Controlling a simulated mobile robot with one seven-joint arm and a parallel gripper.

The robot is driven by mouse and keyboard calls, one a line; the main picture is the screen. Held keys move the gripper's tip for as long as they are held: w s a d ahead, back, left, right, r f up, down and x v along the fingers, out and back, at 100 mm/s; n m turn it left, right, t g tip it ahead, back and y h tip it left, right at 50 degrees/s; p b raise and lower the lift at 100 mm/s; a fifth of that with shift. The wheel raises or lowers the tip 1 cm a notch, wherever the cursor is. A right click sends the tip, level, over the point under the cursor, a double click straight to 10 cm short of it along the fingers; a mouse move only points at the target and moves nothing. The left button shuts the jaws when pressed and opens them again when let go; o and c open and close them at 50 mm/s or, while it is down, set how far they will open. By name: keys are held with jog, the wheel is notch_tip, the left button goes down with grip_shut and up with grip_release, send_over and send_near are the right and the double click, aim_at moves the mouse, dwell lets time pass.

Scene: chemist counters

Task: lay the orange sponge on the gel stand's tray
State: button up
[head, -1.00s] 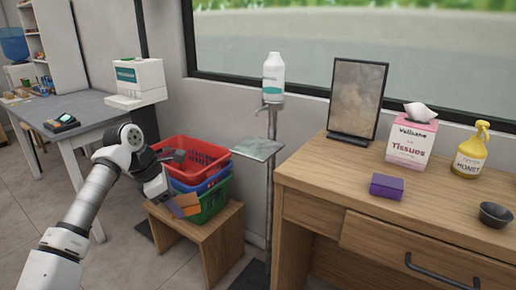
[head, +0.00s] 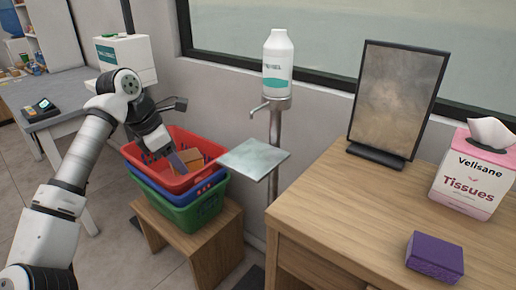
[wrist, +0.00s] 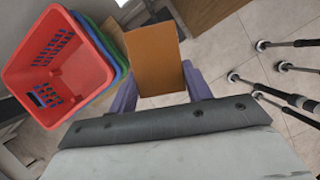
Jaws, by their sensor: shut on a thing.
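In the wrist view the sponge (wrist: 154,58) sticks out between the two purple fingers. The gel stand's tray (head: 254,158) is a pale greenish square plate, bare on top, to the right of my gripper. The gel stand (head: 275,128) is a grey post by the wall, with a white bottle (head: 278,65) above the tray.
Stacked red (head: 204,142), blue and green baskets stand on a small wooden stool (head: 206,257), left of the tray. A wooden desk (head: 350,215) on the right holds a framed panel (head: 394,100), a tissue box (head: 468,180) and a purple sponge-like block (head: 436,257).

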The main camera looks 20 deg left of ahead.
jog(key=shift+w+d, duration=0.15)
jog(key=shift+w, duration=0.2)
jog(key=p, duration=0.3)
send_over(249, 159)
jog(key=s+a, duration=0.1)
jog(key=shift+s+a, duration=0.1)
jog(key=shift+f+p, duration=0.3)
jog(key=shift+f, duration=1.4)
jog(key=shift+f, duration=0.15)
jog(key=o, duration=1)
jog(key=shift+o, duration=0.2)
jog(key=shift+r, duration=0.25)
jog(key=v, duration=1.1)
jog(key=shift+r+b, duration=0.35)
jog(key=shift+b, duration=0.05)
